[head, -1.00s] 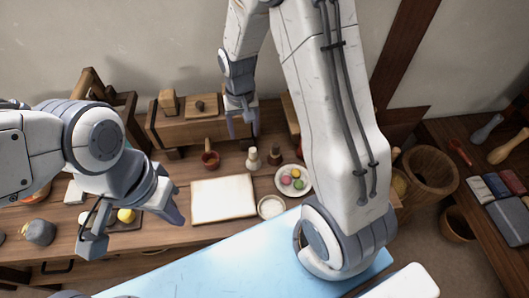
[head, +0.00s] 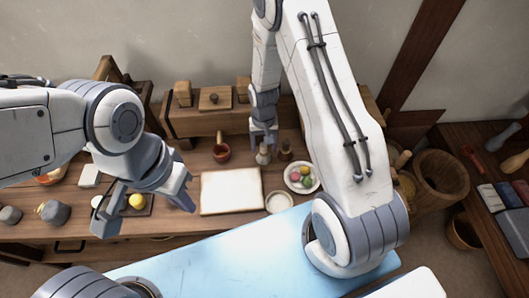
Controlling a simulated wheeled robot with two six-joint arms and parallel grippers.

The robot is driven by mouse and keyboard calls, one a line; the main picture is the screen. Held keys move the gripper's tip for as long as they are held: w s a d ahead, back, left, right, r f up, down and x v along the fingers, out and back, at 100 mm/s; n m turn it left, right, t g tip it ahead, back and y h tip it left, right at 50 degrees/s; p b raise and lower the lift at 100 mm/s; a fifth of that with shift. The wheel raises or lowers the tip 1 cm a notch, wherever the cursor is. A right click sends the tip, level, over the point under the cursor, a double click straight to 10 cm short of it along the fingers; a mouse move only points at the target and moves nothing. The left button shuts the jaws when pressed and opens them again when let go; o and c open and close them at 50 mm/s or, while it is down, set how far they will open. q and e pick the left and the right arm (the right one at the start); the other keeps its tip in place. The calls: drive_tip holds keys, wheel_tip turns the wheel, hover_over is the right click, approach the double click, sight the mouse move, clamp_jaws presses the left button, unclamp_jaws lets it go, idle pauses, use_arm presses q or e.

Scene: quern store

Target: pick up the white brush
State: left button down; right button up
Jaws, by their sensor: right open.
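The white brush (head: 263,156) is a small, pale upright piece on the wooden worktop (head: 237,172), behind the right end of a pale board. My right gripper (head: 263,142) is open and reaches down right over it, with its fingers at the brush's top. They partly hide the top, and I cannot tell whether they touch it. My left gripper (head: 147,214) is open and empty, over the left part of the worktop near a yellow ball.
A dark brown upright piece (head: 285,151) stands close to the right of the brush. A plate (head: 316,185) of coloured balls, a small white dish (head: 279,202) and the pale board (head: 231,192) lie in front. A red-brown cup (head: 221,153) stands to the left.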

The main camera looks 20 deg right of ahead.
clamp_jaws()
drive_tip(key=shift+r, duration=0.1)
idle(0.3)
wheel_tip(320, 180, up, 4)
drive_tip(key=shift+d+r+b, duration=0.1)
drive_tip(key=shift+r+b, duration=0.05)
drive_tip(key=shift+b, duration=0.2)
drive_tip(key=s+d+r, duration=0.6)
drive_tip(key=s+d, duration=0.1)
drive_tip(key=s, duration=0.1)
drive_tip(key=shift+s+d+r+b, duration=0.25)
drive_tip(key=shift+d+b, duration=0.15)
